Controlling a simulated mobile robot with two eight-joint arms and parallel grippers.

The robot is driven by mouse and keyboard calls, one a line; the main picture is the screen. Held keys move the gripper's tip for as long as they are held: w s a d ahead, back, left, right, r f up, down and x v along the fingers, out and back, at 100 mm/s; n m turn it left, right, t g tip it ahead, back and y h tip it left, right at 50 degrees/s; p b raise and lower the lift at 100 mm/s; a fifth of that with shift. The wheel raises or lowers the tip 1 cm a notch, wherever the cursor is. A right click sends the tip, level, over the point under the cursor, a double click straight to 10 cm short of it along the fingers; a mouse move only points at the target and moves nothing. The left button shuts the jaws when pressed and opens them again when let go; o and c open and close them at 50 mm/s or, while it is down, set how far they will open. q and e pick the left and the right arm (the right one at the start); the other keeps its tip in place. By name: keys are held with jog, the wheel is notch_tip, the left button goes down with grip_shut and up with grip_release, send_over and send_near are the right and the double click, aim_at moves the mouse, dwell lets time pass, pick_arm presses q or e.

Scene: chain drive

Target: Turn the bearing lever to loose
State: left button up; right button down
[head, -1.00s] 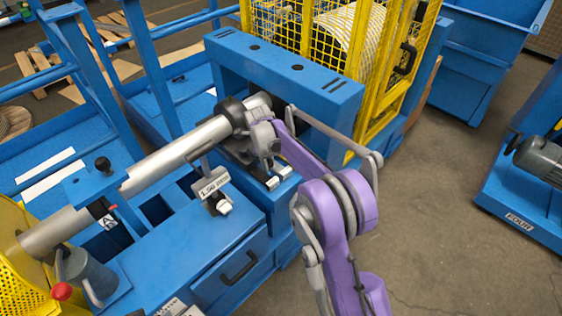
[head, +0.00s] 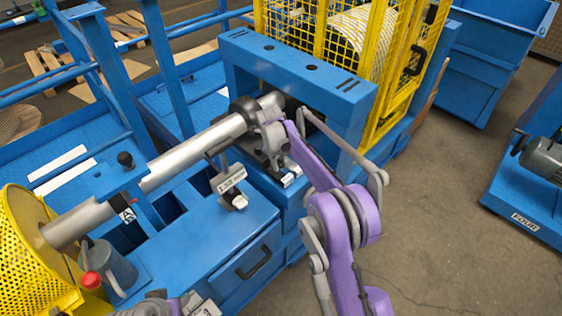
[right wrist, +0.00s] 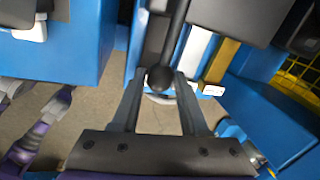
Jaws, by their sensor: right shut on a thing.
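The bearing lever shows in the right wrist view as a dark rod ending in a round black knob (right wrist: 160,79). My right gripper (right wrist: 159,84) has its two fingers on either side of this knob and is shut on it. In the head view my right gripper (head: 272,150) is at the dark bearing housing (head: 243,107) at the end of the grey shaft (head: 195,150). There the gripper and arm largely hide the lever. Any loose marking on the lever is not readable. My left gripper is not visible; only a bit of my left arm shows at the bottom edge.
A blue portal frame (head: 290,68) stands just behind the bearing, with a yellow mesh cage (head: 330,35) beyond. Open floor (head: 440,215) lies to the right.

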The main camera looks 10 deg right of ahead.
jog(key=shift+a, duration=0.1)
jog(key=shift+c, duration=2.2)
grip_release()
jog(key=shift+r, duration=0.1)
notch_tip(320, 180, up, 10)
jog(key=s+a, duration=0.1)
jog(key=shift+s+a+r, duration=0.25)
